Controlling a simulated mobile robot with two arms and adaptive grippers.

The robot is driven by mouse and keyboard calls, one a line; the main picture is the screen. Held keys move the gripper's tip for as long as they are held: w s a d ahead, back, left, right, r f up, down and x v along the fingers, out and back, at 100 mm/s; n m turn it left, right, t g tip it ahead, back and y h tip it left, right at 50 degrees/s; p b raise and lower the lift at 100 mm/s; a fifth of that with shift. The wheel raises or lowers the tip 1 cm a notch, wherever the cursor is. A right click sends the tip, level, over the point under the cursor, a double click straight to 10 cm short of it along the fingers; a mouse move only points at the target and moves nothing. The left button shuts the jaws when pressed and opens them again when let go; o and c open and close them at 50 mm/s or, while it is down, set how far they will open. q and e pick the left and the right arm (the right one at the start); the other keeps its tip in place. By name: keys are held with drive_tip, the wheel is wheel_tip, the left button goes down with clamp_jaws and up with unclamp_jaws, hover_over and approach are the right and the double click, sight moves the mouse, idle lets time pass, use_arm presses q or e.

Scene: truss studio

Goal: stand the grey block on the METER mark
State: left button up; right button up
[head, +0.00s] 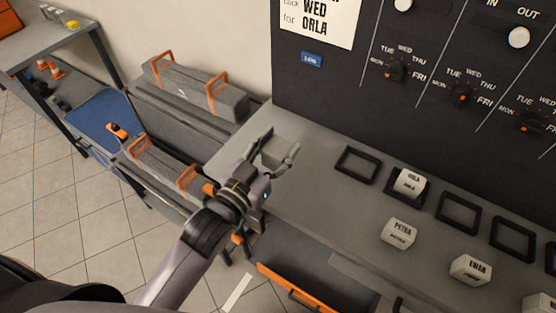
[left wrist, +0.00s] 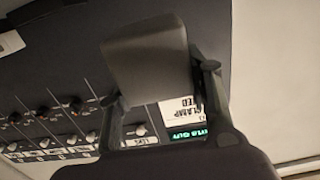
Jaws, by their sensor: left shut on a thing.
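My left gripper (head: 279,147) is over the near left end of the grey bench in the head view. It is shut on a grey block (left wrist: 146,58), which shows large and plain between the two fingers in the left wrist view. In the head view the block (head: 275,153) is small, partly covered by the fingers, and blends with the bench top. I cannot tell whether it touches the bench. No mark reading METER can be made out in either view. My right gripper is not in view.
The bench (head: 322,196) has a row of black square frames (head: 357,165). One holds a white ORLA block (head: 409,182). White PETRA (head: 398,233) and EWAN (head: 470,269) blocks stand in front. A dark knob panel (head: 430,60) rises behind. Grey cases with orange handles (head: 195,88) lie left.

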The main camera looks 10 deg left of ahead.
sight(278, 162)
use_arm(q)
drive_tip(key=shift+f, duration=2.55)
drive_tip(key=shift+f, duration=0.2)
drive_tip(key=o, duration=1.3)
